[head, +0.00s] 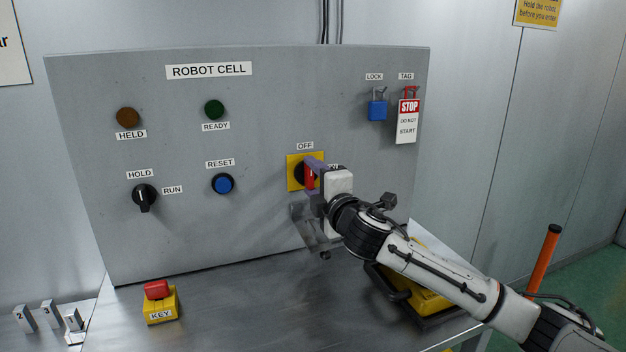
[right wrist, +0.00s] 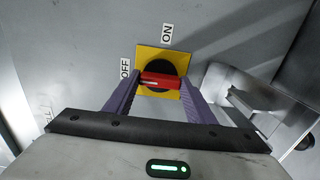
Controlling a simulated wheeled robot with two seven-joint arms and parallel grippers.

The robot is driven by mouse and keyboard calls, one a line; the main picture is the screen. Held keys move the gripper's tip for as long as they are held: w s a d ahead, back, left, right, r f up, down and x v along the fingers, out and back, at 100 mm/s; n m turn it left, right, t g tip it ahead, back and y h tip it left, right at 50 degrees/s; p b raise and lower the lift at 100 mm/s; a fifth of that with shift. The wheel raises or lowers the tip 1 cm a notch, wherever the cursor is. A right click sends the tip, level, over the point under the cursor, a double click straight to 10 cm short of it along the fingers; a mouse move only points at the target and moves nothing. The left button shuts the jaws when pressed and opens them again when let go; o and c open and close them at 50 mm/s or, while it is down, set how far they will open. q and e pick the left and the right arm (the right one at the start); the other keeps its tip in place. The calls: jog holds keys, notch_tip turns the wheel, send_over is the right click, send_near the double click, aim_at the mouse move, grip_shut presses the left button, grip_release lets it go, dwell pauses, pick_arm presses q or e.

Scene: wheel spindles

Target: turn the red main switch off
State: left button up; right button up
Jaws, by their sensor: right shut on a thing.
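The red main switch handle (head: 310,177) sits on a black round base on a yellow plate (head: 292,181) on the grey panel. An OFF label (head: 305,146) is above the plate; the ON label is partly hidden at its right. In the head view the handle stands about upright. In the right wrist view the red handle (right wrist: 163,79) lies crosswise, its length along the OFF side, between the purple fingers. My right gripper (head: 312,178) is shut on the handle, and it also shows in the right wrist view (right wrist: 158,86). My left gripper is out of view.
A HOLD/RUN knob (head: 144,197), a blue reset button (head: 223,184) and dark lamps share the panel. A blue padlock (head: 377,110) and a STOP tag (head: 407,121) hang upper right. A yellow KEY box (head: 161,304) stands on the metal bench; a yellow case (head: 428,300) lies beneath my right arm.

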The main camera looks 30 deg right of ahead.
jog(key=o, duration=1)
jog(key=shift+o, duration=0.2)
jog(key=b+v, duration=0.2)
jog(key=v, duration=0.8)
jog(key=shift+s, duration=0.15)
jog(key=shift+a, duration=0.1)
jog(key=shift+f, duration=0.1)
